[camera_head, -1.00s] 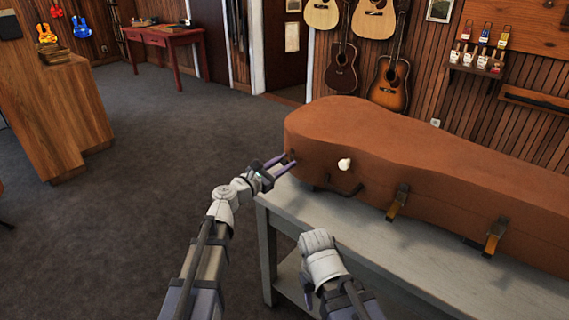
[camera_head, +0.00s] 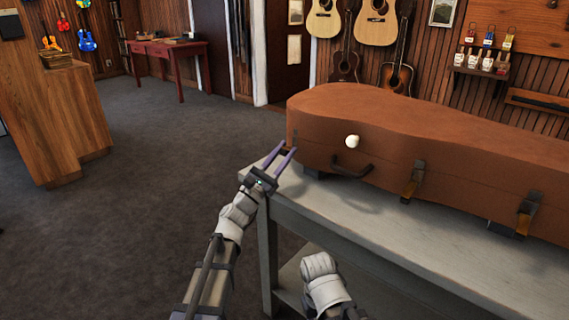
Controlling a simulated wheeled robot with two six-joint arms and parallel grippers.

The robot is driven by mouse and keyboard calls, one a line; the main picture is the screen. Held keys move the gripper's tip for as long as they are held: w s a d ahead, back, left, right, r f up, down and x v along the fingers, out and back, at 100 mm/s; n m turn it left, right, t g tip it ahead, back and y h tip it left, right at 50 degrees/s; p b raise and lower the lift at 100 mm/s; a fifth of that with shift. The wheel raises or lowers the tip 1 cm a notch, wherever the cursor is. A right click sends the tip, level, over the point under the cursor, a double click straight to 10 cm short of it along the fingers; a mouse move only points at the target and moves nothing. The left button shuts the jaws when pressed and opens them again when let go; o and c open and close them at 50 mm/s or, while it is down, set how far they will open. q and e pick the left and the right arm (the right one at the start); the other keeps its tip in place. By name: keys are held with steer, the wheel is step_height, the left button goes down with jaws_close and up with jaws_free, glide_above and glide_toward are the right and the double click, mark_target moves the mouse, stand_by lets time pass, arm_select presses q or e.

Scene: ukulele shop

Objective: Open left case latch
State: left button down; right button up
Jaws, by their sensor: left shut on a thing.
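The brown instrument case (camera_head: 420,140) lies shut on the grey table. A small dark latch (camera_head: 294,137) is at its left end, partly behind my fingertips. My left gripper (camera_head: 284,149) is at that end, its two purple fingers around the latch, with a gap showing between them. Two more latches, a middle one (camera_head: 413,182) and a right one (camera_head: 527,213), are on the front side. A dark handle (camera_head: 351,168) is between the left end and the middle latch. My right arm shows only its white wrist link; its gripper is not visible.
The grey table (camera_head: 350,225) has a bare front strip. A small white ball-like thing (camera_head: 352,141) shows in front of the case's side. A wooden counter (camera_head: 55,120) and a red table (camera_head: 165,52) stand far left. Guitars (camera_head: 376,22) hang on the back wall. The carpet to the left is clear.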

arm_select(q)
steer(key=shift+f+t+h+b, duration=0.2)
steer(key=shift+t+h+b, duration=0.1)
steer(key=shift+b, duration=0.2)
steer(key=c, duration=0.7)
jaws_free()
steer(key=shift+c, duration=0.2)
steer(key=b+v, duration=0.4)
steer(key=v, duration=0.3)
steer(key=shift+s+f, duration=0.25)
steer(key=shift+s, duration=0.05)
steer(key=shift+a, duration=0.15)
